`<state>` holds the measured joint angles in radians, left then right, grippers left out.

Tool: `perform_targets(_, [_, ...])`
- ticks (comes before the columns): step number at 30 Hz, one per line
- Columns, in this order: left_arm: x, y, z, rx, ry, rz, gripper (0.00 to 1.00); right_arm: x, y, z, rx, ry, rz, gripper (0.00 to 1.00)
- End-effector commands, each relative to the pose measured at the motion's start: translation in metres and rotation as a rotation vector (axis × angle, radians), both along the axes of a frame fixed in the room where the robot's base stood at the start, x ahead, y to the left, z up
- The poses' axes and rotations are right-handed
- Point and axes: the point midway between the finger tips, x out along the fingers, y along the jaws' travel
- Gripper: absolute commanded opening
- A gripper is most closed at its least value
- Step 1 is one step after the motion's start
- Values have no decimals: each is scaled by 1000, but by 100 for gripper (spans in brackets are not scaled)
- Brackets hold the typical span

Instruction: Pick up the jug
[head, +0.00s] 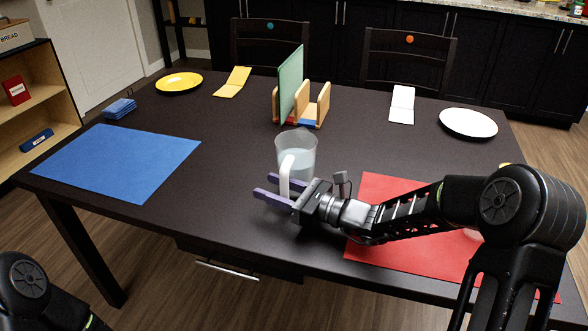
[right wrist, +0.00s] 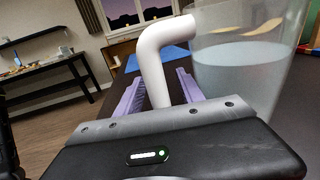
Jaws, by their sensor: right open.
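The jug (head: 302,145) is clear with a white handle and stands upright on the dark table, with pale liquid inside. In the right wrist view the jug (right wrist: 240,70) fills the right side, and its white handle (right wrist: 155,60) comes down between the fingers. My right gripper (head: 268,187) is open, with its purple fingers on either side of the handle. I cannot tell whether either finger touches it. The right gripper's fingers (right wrist: 158,90) also show close up in the wrist view. My left gripper is out of view; only part of my left arm shows at the lower left.
A wooden rack (head: 318,105) with a green board stands behind the jug. A blue mat (head: 118,160) lies to the left, and a red mat (head: 395,190) lies under my right arm. A yellow plate (head: 179,82) and a white plate (head: 468,123) are farther back.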

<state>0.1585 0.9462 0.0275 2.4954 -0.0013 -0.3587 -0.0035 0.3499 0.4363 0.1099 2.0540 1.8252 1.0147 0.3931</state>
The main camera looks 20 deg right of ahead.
Motion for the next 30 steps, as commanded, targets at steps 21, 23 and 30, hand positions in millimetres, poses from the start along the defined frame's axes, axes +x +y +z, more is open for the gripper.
perform_targets(21, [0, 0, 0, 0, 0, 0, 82, 0, 0, 0, 0, 0, 0, 10])
perform_targets(23, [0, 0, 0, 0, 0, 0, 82, 0, 0, 0, 0, 0, 0, 5])
perform_targets(30, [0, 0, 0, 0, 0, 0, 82, 0, 0, 0, 0, 0, 0, 0])
